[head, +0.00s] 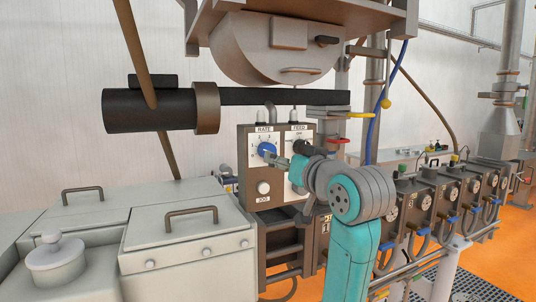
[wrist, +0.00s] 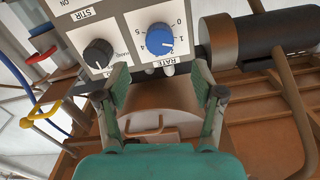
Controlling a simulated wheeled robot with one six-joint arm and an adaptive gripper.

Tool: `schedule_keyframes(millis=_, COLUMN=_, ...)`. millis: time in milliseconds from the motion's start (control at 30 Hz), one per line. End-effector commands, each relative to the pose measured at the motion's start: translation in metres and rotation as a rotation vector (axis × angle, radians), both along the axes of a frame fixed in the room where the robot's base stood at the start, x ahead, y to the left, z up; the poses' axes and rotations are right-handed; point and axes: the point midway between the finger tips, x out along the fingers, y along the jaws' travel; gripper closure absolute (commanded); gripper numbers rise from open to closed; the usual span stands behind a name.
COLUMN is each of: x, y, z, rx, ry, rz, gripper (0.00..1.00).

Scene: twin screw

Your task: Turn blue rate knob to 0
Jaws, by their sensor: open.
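The blue rate knob (head: 266,149) is on the left white panel of the grey control box, under the RATE label. In the wrist view the blue knob (wrist: 160,40) appears with an upside-down RATE label below it and dial numbers around it. I cannot clearly tell which number it points to. My gripper (head: 275,158) is close in front of the knob in the head view. In the wrist view my gripper (wrist: 160,76) is open, its two fingers apart and nothing between them. The knob lies beyond the fingertips, roughly centred between them, with no contact visible.
A black knob (wrist: 98,53) is on the neighbouring panel, close to one finger. A JOG button (head: 263,187) is below the rate knob. A black cylindrical motor (head: 150,110) juts out at the upper left. Grey hopper lids (head: 190,235) are at the lower left.

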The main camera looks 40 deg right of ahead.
Motion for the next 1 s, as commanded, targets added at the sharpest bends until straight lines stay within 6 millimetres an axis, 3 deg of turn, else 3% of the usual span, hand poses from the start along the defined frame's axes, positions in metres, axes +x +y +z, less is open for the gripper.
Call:
schedule_keyframes(millis=200, x=0.039, y=-0.010, z=0.000, rx=0.002, ry=0.001, rz=0.002, gripper=0.32)
schedule_keyframes(millis=433, x=0.069, y=-0.019, z=-0.001, rx=0.001, ry=0.002, rz=0.000, gripper=0.32)
schedule_keyframes(millis=900, x=0.080, y=-0.023, z=0.000, rx=0.000, ry=0.000, rz=0.001, gripper=0.32)
schedule_keyframes(millis=1000, x=0.080, y=-0.022, z=0.000, rx=0.000, ry=0.000, rz=0.001, gripper=0.57)
